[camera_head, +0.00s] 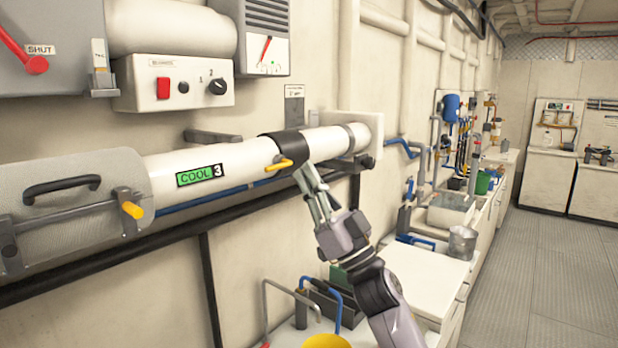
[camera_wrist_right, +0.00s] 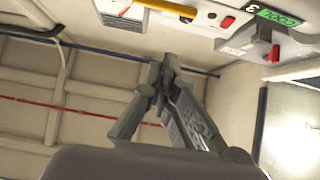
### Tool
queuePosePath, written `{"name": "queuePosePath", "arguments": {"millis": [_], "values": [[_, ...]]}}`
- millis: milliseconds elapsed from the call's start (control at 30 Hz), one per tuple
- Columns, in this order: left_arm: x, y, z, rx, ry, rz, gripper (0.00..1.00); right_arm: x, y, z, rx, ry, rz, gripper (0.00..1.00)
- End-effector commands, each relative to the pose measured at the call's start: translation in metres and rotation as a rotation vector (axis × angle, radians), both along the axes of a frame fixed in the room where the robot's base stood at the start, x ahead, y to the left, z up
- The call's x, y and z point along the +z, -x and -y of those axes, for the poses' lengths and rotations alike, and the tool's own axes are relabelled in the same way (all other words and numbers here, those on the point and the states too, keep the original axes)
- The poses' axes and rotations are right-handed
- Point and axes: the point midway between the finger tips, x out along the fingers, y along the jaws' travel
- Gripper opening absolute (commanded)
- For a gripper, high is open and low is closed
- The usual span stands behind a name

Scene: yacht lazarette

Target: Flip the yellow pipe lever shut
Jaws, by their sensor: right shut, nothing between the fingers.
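A yellow lever (camera_head: 279,165) sticks out to the left from a black collar (camera_head: 290,144) on the white pipe (camera_head: 243,156), right of the green "COOL 3" label (camera_head: 200,176). My right gripper (camera_head: 306,176) is shut and empty. Its fingertips are just right of the lever, by the lower side of the collar; I cannot tell if they touch. A second yellow handle (camera_head: 133,210) is on a grey clamp at the left. My left gripper is not in view.
A control box (camera_head: 178,82) with a red switch and knobs is above the pipe. Blue and black pipes run below it. A white counter (camera_head: 425,275) with a yellow bucket (camera_head: 326,341) and tools is under my right arm. Open floor (camera_head: 500,275) is at the right.

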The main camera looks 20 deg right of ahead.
Motion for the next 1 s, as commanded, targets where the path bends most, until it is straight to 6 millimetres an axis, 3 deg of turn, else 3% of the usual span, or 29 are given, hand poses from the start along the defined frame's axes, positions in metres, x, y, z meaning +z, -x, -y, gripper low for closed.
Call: {"name": "queuePosePath", "arguments": {"millis": [33,333,400,600,1000], "values": [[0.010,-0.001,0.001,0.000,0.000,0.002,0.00,0.015,-0.006,-0.004,0.001,-0.002,0.002,0.00],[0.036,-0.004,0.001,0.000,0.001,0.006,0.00,0.063,-0.040,-0.027,0.000,-0.002,0.001,0.00],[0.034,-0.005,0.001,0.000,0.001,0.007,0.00,0.042,-0.043,-0.028,0.001,-0.004,-0.008,0.00],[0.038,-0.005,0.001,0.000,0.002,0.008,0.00,0.022,-0.045,-0.030,-0.001,-0.001,-0.002,0.00],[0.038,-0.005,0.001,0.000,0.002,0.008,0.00,0.016,-0.045,-0.030,-0.001,0.001,0.000,0.00]]}}
